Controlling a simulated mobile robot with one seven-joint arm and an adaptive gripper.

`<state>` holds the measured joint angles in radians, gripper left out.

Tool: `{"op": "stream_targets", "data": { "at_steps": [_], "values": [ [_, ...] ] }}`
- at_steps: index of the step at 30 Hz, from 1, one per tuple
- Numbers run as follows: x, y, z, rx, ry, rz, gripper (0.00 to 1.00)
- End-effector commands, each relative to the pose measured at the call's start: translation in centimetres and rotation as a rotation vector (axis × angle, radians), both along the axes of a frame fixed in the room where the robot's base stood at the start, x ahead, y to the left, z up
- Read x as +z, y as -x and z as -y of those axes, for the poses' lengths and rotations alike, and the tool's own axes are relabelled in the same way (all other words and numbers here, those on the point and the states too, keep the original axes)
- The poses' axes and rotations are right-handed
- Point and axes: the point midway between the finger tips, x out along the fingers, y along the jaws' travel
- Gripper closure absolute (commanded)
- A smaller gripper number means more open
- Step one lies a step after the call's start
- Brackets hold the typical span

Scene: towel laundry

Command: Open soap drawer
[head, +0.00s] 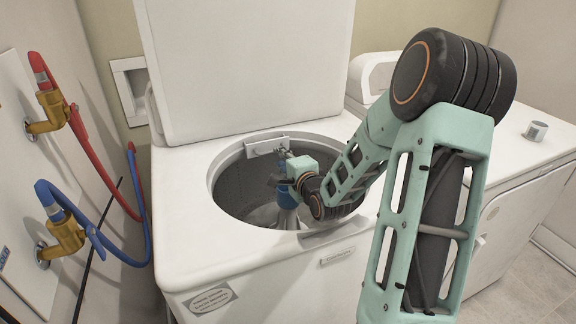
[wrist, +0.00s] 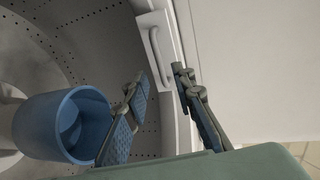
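The soap drawer (head: 265,144) is a small white front with a raised handle on the far inner rim of the washer (head: 240,268) opening. In the wrist view the soap drawer's handle (wrist: 158,56) shows at top centre, slightly beyond my fingertips. The drawer looks shut against the rim. My gripper (head: 281,157) reaches into the opening, close to the drawer. In the wrist view my gripper (wrist: 161,74) is open and empty, with its two fingers apart on either side of the handle's line. I cannot tell whether a finger touches the rim.
The blue-topped agitator (wrist: 62,125) stands in the drum, close beside the left finger. The raised lid (head: 250,65) stands behind the opening. Red and blue hoses (head: 112,190) hang at the left.

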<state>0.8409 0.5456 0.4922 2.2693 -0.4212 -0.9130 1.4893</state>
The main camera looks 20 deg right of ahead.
Motion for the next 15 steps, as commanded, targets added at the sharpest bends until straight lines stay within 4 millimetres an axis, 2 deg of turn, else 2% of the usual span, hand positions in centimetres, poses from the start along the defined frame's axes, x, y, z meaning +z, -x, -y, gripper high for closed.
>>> {"op": "stream_targets", "data": {
  "at_steps": [1, 6, 9, 15],
  "values": [
    [0.3, 1.2, 0.1, -0.003, 0.003, 0.0, 0.76],
    [0.9, 4.1, 0.0, -0.001, 0.002, 0.0, 0.76],
    [1.1, 5.2, 0.1, -0.001, 0.001, 0.0, 0.76],
    [1.3, 6.0, 0.0, 0.001, 0.0, 0.0, 0.76]
  ]
}}
